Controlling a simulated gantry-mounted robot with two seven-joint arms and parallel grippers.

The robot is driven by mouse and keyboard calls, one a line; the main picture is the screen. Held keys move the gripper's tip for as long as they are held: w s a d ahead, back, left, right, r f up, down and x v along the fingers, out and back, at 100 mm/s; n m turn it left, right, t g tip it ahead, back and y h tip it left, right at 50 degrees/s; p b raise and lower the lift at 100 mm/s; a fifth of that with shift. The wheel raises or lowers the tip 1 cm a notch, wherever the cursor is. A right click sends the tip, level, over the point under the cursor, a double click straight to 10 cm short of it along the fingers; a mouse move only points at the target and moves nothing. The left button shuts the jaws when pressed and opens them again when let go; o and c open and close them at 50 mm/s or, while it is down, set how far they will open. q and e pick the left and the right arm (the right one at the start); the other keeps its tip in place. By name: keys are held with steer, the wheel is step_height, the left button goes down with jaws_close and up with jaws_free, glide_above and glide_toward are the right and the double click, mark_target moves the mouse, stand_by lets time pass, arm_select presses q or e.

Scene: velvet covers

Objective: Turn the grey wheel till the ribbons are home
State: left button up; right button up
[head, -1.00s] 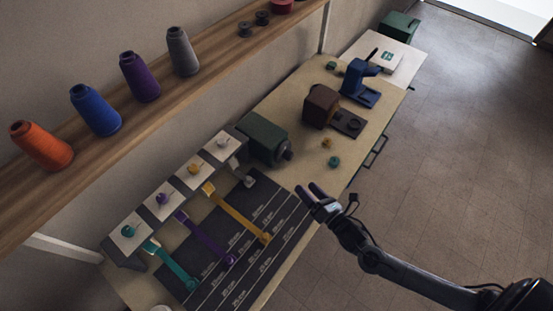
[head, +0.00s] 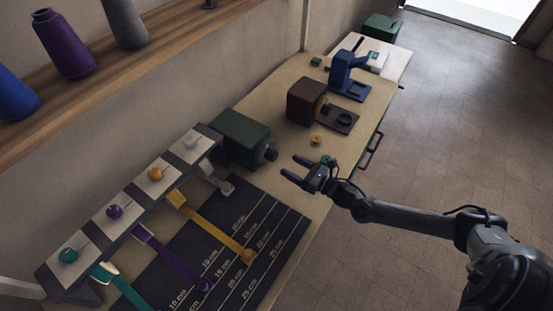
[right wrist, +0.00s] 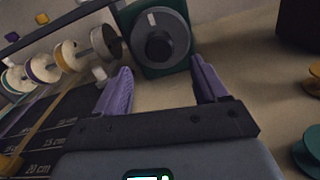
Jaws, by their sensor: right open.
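The grey wheel (right wrist: 160,42) is a dark round knob with a white mark, on the front of a green box (head: 240,140). The wheel also shows end-on in the head view (head: 268,152). My right gripper (head: 291,168) is open and empty, close in front of the wheel and apart from it; its fingers spread below the wheel in the right wrist view (right wrist: 160,72). The yellow ribbon (head: 215,230), purple ribbon (head: 175,262) and teal ribbon (head: 125,290) lie out over a dark ruled mat (head: 268,222). A short grey ribbon tab (head: 226,188) sits near its slot. My left gripper is not in view.
A sloped rack (head: 130,215) with coloured knobs stands behind the ribbons. A brown box device (head: 306,100), a blue device (head: 342,75) and a small yellow spool (head: 316,139) stand farther along the bench. A shelf of thread cones (head: 62,45) hangs above. The floor is clear.

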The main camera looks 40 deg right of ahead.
mark_target(275, 157)
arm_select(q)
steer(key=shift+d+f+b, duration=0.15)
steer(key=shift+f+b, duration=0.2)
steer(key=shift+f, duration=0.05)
arm_select(e)
steer(key=x, duration=0.7)
steer(key=shift+w+a+f, duration=0.1)
steer(key=shift+w, duration=0.05)
steer(key=shift+c, duration=0.2)
steer(key=c, duration=1)
